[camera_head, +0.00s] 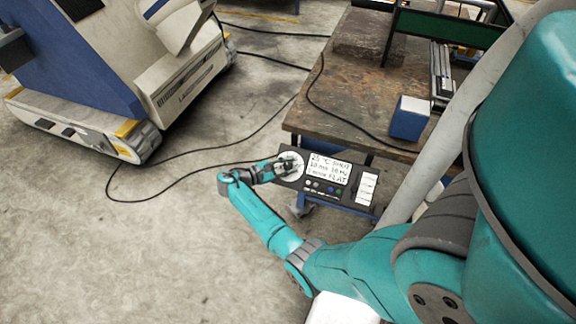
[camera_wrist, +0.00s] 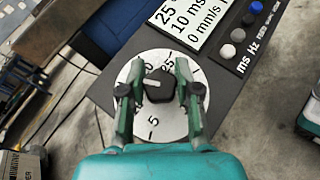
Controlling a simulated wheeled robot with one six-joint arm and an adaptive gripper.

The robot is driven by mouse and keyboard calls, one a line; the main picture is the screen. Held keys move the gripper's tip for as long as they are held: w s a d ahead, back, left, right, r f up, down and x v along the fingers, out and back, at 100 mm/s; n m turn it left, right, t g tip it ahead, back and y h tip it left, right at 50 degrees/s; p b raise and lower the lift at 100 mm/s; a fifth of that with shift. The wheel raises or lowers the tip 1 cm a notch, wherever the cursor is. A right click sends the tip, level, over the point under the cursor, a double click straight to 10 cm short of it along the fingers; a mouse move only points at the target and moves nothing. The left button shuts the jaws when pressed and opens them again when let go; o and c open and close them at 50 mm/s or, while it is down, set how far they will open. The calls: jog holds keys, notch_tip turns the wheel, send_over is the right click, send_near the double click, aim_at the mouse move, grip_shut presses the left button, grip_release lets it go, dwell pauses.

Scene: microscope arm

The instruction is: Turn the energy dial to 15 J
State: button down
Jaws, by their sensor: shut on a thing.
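The energy dial is a white numbered disc (camera_wrist: 152,128) with a dark knob (camera_wrist: 160,92) at its centre. It is at the left end of a black control panel (camera_head: 316,185). My gripper (camera_wrist: 160,80) is shut on the knob, with one finger on each side. A white pointer mark on the knob points left and slightly down in the wrist view. A 5 shows near the bottom of the disc; the other numbers are partly hidden by my fingers or hard to read. In the head view my gripper (camera_head: 281,167) covers part of the disc.
A white display (camera_wrist: 190,20) with handwritten-style settings and several small round buttons (camera_wrist: 238,34) are beside the dial. A worn workbench (camera_head: 340,100) with a blue box (camera_head: 408,122) stands behind the panel. A blue and white machine (camera_head: 110,90) stands left. Cables cross the floor.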

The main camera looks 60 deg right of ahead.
jog(key=c, duration=0.8)
grip_release()
jog(key=shift+a, duration=0.1)
jog(key=v, duration=1.1)
jog(key=shift+w+a+r, duration=0.1)
jog(key=shift+w+a, duration=0.15)
jog(key=shift+w, duration=0.05)
